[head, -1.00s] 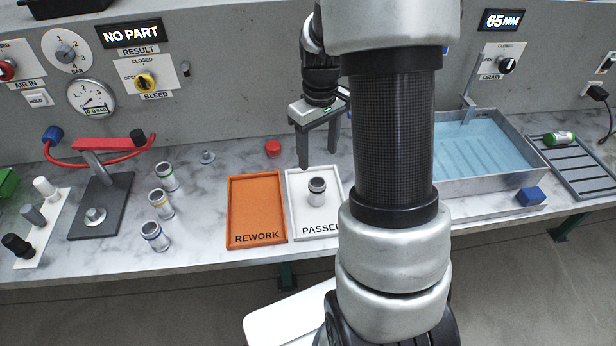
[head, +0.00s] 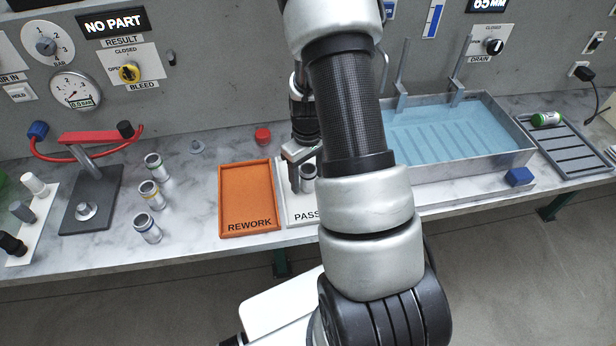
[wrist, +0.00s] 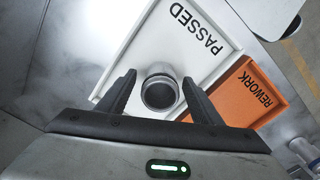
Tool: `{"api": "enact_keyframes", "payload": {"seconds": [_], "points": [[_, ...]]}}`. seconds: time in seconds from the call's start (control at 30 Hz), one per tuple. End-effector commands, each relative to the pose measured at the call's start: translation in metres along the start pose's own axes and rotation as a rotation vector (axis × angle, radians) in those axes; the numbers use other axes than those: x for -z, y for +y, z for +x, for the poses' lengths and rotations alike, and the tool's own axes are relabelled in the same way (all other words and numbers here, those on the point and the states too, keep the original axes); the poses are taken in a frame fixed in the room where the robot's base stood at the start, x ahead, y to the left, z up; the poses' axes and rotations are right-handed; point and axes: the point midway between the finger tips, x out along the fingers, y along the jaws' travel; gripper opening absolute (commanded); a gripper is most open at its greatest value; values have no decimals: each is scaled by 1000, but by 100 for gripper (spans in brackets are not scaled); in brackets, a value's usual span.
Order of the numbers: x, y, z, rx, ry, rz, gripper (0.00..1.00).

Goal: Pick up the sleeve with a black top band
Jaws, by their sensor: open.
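The sleeve with a dark top band (head: 309,172) stands upright on the white PASSED tray (head: 296,216). In the wrist view the sleeve (wrist: 160,92) lies between the two fingers, its dark open top facing the camera. My gripper (wrist: 158,95) is open, with one finger on each side of the sleeve and a gap visible on both sides. In the head view my gripper (head: 303,178) is low over the PASSED tray and my arm hides the tray's right part. How far down the fingers reach along the sleeve is hard to tell.
The orange REWORK tray (head: 248,228) is next to the PASSED tray. Several sleeves with green, yellow and blue bands (head: 149,193) stand to the left. A red cap (head: 263,136) sits behind the trays. A water tank (head: 455,140) and a blue block (head: 518,177) are to the right.

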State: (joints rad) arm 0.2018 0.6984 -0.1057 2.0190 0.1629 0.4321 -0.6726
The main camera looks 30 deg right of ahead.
Motion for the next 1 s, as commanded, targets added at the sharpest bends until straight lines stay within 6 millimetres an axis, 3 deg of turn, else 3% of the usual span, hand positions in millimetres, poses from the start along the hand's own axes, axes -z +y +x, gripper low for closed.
{"api": "enact_keyframes", "payload": {"seconds": [0.27, 0.6, 0.87, 1.0], "points": [[0, 0, 3, 0, 1, 1, 58], [0, 0, 2, 0, 1, 1, 4], [1, 1, -1, -1, 3, 1, 4], [1, 1, -20, -3, 5, 1, 4]]}}
